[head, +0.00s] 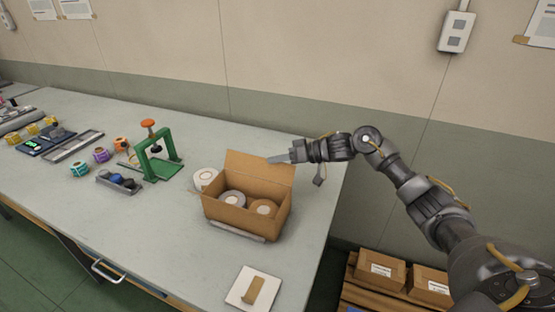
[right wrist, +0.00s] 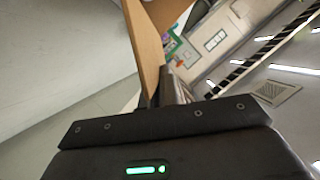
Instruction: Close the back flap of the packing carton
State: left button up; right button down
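The open packing carton (head: 222,215) stands on the table and holds several rolls. Its back flap (head: 250,168) stands up, leaning slightly back. My right gripper (head: 275,160) is at the upper right part of this flap, its fingers pointing left. In the right wrist view the fingers (right wrist: 176,88) look close together, with the brown flap (right wrist: 147,48) right beside them on the left. I cannot tell whether they touch it. My left gripper is not in view.
A white roll (head: 204,178) stands left of the carton. A green stand (head: 158,162) and a grey tray (head: 119,184) are further left. A white pad (head: 240,290) with a brown piece lies in front. Closed boxes (head: 381,272) sit low at the right.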

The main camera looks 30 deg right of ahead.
jog(key=shift+s+a+r+p, duration=0.15)
jog(key=shift+r+p, duration=0.1)
jog(key=shift+p, duration=0.35)
jog(key=shift+s+a+r+n+h+p, duration=0.35)
jog(key=shift+n+p, duration=0.45)
jog(key=shift+p, duration=0.4)
jog(key=shift+s+a+n+t+h+p, duration=0.2)
jog(key=shift+n+t+h+p, duration=0.1)
jog(key=shift+t+p, duration=0.1)
jog(key=shift+s+a+n+h+p, duration=0.35)
jog(key=shift+a+n+p, duration=0.15)
jog(key=shift+n, duration=0.2)
pick_arm(q)
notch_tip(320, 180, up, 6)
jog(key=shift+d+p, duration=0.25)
jog(key=shift+p, duration=0.1)
pick_arm(e)
jog(key=shift+s+a+n+t+h, duration=0.3)
jog(key=shift+n+t, duration=0.2)
jog(key=shift+n, duration=0.1)
jog(key=c, duration=1.6)
grip_release()
jog(key=shift+c, duration=0.2)
